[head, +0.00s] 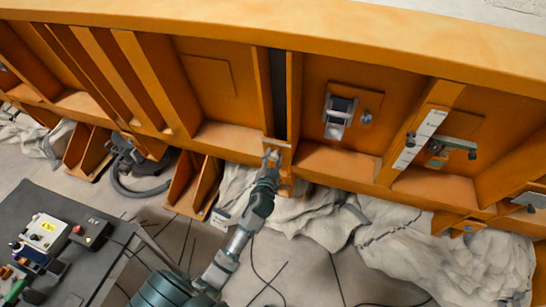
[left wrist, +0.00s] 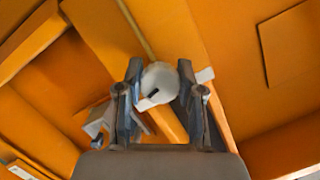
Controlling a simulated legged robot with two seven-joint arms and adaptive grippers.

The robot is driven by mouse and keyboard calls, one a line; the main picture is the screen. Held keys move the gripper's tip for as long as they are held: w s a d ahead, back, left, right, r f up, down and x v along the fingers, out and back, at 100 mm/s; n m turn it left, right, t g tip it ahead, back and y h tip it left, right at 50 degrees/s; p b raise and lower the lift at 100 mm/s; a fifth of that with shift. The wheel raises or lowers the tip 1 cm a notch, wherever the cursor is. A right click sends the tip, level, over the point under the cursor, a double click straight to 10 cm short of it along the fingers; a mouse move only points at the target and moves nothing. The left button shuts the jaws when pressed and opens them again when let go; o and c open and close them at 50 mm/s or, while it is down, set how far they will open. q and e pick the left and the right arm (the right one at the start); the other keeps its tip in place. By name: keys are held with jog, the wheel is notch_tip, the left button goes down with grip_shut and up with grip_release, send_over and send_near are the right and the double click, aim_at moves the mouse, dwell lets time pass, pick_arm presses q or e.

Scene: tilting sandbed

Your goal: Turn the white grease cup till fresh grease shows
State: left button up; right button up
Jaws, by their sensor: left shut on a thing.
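The white grease cup (left wrist: 162,78) is round and pale with a small dark mark on its face. In the left wrist view it sits between the two fingers of my left gripper (left wrist: 160,92), which are shut on it. In the head view my left gripper (head: 271,157) is at the orange frame (head: 225,137), at the lower end of a dark vertical slot (head: 278,95). The cup is too small and covered there to make out clearly. No fresh grease can be made out. My right gripper is not in view.
A latch handle (head: 338,118) and a white strip (head: 418,140) with a lever (head: 455,143) are on the frame to the right. A dark bench (head: 55,205) with a control box (head: 45,232) stands at the left.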

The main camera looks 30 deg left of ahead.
pick_arm(q)
jog(key=shift+r+m+y, duration=0.2)
jog(key=shift+m+y, duration=0.3)
jog(key=shift+m, duration=0.7)
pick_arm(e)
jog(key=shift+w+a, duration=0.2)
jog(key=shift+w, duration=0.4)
pick_arm(q)
jog(key=shift+d+m+b, duration=0.1)
jog(key=shift+m+b, duration=0.2)
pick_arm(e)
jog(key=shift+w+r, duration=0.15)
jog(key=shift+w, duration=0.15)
pick_arm(q)
jog(key=o, duration=1.2)
jog(key=shift+f, duration=0.1)
jog(key=shift+c, duration=0.2)
jog(key=shift+d, duration=0.1)
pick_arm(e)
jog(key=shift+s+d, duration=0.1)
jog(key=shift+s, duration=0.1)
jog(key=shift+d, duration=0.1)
pick_arm(q)
jog(key=v, duration=1.2)
jog(key=shift+f, duration=0.15)
